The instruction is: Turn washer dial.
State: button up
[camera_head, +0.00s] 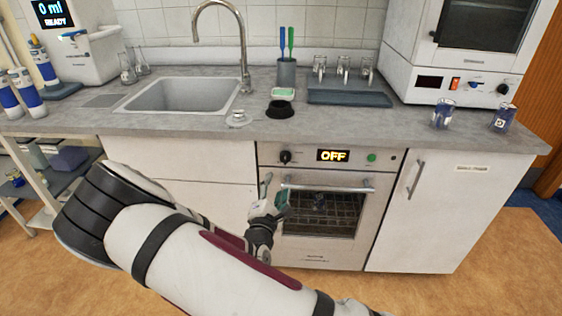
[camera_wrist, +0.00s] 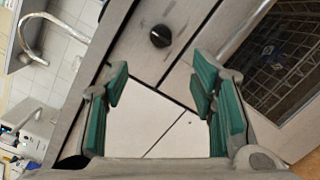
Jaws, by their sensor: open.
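The washer (camera_head: 318,247) is built into the counter front, with a glass door and a bar handle (camera_head: 328,188). Its panel has a round black dial (camera_head: 285,157) at the left, a display (camera_head: 333,155) reading OFF and a green button (camera_head: 371,157). My gripper (camera_head: 273,192) is in front of the washer's upper left part, below the dial in the picture. In the wrist view, the green-padded fingers of my gripper (camera_wrist: 161,85) are spread apart with nothing between them. The dial (camera_wrist: 161,36) shows beyond the fingertips, between them and apart from them.
The door handle is close to the right of my gripper. White cabinet fronts flank the washer; the right one has a vertical handle (camera_head: 416,178).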

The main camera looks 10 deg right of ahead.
aim_at(284, 161)
jog(key=b+x, duration=0.1)
jog(key=x, duration=1.2)
jog(key=shift+f, duration=0.1)
jog(key=shift+c, duration=0.3)
jog(key=c, duration=1.1)
